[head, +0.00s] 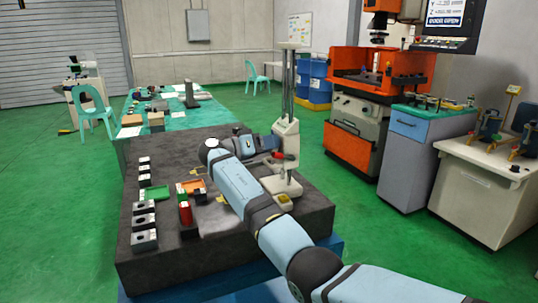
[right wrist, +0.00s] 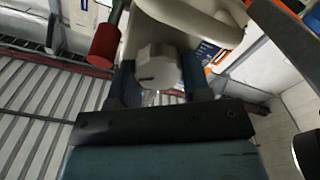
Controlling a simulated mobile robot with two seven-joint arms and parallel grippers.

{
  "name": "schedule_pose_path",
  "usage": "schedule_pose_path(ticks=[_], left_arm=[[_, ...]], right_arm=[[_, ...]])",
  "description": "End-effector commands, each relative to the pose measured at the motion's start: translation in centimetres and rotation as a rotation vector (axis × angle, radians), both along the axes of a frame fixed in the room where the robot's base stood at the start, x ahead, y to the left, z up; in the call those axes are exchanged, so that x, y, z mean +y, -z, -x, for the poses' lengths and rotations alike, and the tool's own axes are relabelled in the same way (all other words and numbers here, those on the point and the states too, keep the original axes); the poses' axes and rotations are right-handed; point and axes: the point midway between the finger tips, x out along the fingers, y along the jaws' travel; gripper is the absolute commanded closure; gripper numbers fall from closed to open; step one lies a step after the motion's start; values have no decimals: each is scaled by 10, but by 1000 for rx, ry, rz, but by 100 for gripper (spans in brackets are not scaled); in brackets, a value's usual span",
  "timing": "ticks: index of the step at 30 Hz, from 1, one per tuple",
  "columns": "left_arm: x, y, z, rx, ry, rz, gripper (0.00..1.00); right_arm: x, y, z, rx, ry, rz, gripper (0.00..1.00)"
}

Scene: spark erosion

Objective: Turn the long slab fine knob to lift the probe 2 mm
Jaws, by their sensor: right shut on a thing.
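The height gauge (head: 286,138), pale with a tall column, stands on the dark long slab (head: 220,235). In the right wrist view, the fine knob (right wrist: 158,64) is a pale round knob with a dark mark on its face. My right gripper (right wrist: 161,78) is shut on it, with one finger at each side. In the head view my right arm reaches over the slab, and the right gripper (head: 268,143) is at the gauge's carriage, partly hidden. A red handle (right wrist: 103,46) is beside the knob, apart from the fingers. I cannot make out the probe tip. My left gripper is not in view.
Metal blocks (head: 144,222), a red-topped part (head: 185,213), a green box (head: 160,194) and an orange tray (head: 193,187) lie on the slab's left. A green-topped table (head: 130,132) stands behind. An orange machine (head: 365,150) stands right of the slab, with green floor between.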

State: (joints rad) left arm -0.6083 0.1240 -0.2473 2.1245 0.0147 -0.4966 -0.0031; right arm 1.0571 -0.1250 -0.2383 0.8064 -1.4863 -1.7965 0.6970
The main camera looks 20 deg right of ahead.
Motion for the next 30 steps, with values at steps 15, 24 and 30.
schedule_pose_path(ticks=[15, 24, 30], left_arm=[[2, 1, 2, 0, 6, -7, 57], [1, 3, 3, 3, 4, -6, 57], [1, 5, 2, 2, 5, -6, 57]], right_arm=[[0, 0, 0, -2, -1, -1, 32], [10, 0, 0, -1, -2, 0, 32], [48, 0, 1, 0, -5, -2, 32]])
